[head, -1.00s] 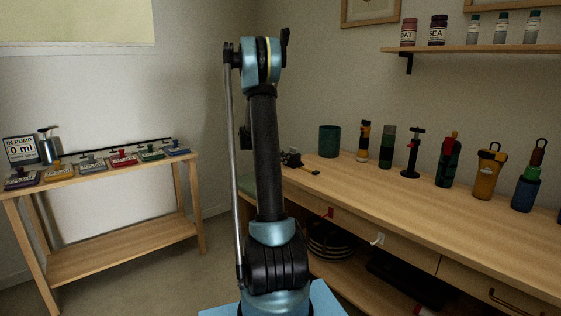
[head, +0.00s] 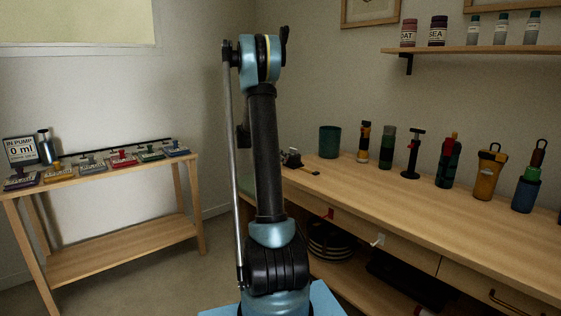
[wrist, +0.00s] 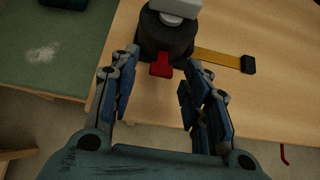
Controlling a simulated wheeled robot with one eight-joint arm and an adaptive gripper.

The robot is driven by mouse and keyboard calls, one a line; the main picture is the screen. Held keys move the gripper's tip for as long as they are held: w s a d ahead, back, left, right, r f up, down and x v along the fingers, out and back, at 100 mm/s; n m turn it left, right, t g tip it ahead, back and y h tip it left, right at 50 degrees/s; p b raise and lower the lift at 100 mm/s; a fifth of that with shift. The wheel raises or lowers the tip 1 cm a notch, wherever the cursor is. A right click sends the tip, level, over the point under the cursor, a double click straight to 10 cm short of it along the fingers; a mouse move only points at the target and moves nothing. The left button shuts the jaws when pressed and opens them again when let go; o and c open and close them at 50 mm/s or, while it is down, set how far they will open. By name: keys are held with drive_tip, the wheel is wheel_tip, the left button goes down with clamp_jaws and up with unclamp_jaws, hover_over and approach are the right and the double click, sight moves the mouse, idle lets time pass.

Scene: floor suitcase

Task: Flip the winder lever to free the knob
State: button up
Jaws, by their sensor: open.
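The winder (wrist: 168,38) is a dark round body at the top of the wrist view, with a pale grey block, perhaps the knob (wrist: 178,7), on top. A red lever (wrist: 161,66) sticks out from its near side. A yellow strip (wrist: 217,58) with a black end (wrist: 248,64) extends to its right. My gripper (wrist: 158,76) is open and empty. Its fingertips lie left and right of the red lever, with no clear contact. In the head view the winder (head: 291,157) is small at the bench's left end; my arm hides the gripper.
The winder stands on the wooden bench (head: 420,220), beside a green mat (wrist: 45,60). A green cup (head: 330,141) and several bottles and tools line the bench's back. Red (head: 330,213) and white (head: 378,240) fittings show on its front. Another table (head: 120,240) stands left.

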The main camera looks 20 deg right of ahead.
drive_tip(key=v, duration=1)
